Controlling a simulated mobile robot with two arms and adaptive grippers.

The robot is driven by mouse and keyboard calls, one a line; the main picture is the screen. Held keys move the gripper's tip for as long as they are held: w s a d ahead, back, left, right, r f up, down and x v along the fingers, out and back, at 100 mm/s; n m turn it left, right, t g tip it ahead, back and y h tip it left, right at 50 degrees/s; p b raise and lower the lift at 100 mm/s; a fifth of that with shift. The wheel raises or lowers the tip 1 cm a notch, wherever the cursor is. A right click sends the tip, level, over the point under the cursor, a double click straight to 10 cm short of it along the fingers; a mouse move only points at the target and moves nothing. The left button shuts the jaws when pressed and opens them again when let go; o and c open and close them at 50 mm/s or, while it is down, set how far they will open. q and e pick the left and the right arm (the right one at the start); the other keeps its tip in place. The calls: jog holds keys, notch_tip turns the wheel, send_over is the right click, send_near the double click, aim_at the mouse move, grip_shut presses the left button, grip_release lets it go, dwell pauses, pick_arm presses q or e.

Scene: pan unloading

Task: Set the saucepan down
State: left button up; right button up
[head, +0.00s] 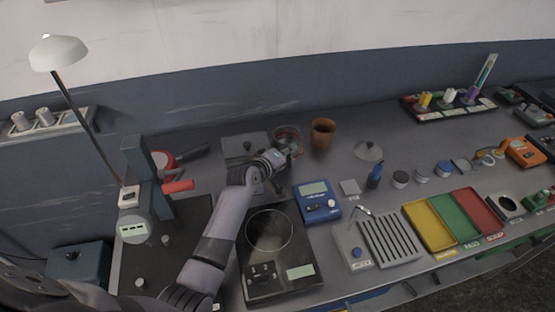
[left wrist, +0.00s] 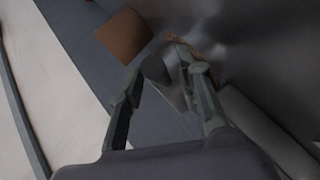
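The saucepan (head: 287,136) is a round metal pan with a reddish inside, at the back of the bench in the head view. My left gripper (head: 277,158) is at its near side, and its fingers hide part of the pan and its handle. In the left wrist view my left gripper (left wrist: 165,75) has its fingers on either side of a grey rounded piece, which looks like the pan's handle. Whether the pan's base touches the bench is hard to tell. My right gripper is not in view.
A hotplate (head: 294,260) with a ring mark stands in front, beside a blue instrument (head: 317,202). A brown pot (head: 323,133) is right of the saucepan, and a loose lid (head: 369,152) lies farther right. A grey lidded box (head: 240,148) stands to the left.

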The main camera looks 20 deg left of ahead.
pick_arm(q)
jog(key=v, duration=1.1)
jog(key=shift+s+b, duration=0.25)
jog(key=shift+b, duration=0.1)
